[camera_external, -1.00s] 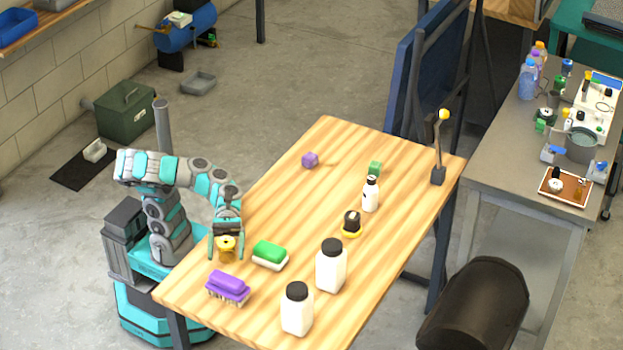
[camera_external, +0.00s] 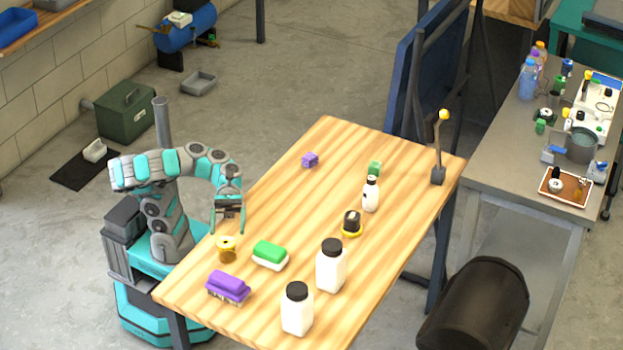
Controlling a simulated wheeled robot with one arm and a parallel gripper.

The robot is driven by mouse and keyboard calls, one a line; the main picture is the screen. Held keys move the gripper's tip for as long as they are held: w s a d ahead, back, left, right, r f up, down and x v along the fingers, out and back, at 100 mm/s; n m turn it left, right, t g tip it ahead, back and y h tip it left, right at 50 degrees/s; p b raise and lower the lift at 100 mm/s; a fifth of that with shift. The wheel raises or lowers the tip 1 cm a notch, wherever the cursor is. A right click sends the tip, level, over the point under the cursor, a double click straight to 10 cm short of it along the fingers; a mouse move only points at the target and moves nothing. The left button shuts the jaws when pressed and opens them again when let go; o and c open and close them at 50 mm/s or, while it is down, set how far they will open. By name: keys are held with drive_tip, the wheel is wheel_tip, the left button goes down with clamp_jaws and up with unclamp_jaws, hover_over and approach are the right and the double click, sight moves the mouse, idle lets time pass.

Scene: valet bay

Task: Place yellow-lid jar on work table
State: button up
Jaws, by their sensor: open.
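The yellow-lid jar (camera_external: 227,248) stands upright on the wooden work table (camera_external: 290,200), near the table's left edge. Its lid is yellow with a dark spot on top, and its body is amber. My gripper (camera_external: 228,228) is open and empty above the jar, a little apart from it, with its fingers pointing down. Nothing is held between the fingers.
A green-topped brush (camera_external: 269,254) and a purple brush (camera_external: 228,287) lie close to the jar. Two white bottles with black lids (camera_external: 331,265) (camera_external: 297,308) stand near the front. A black-and-yellow item (camera_external: 352,223) and a small white bottle (camera_external: 370,194) stand farther right. The table's middle is clear.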

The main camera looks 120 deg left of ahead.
drive_tip(key=shift+p+v, duration=0.35)
drive_tip(key=shift+v, duration=0.75)
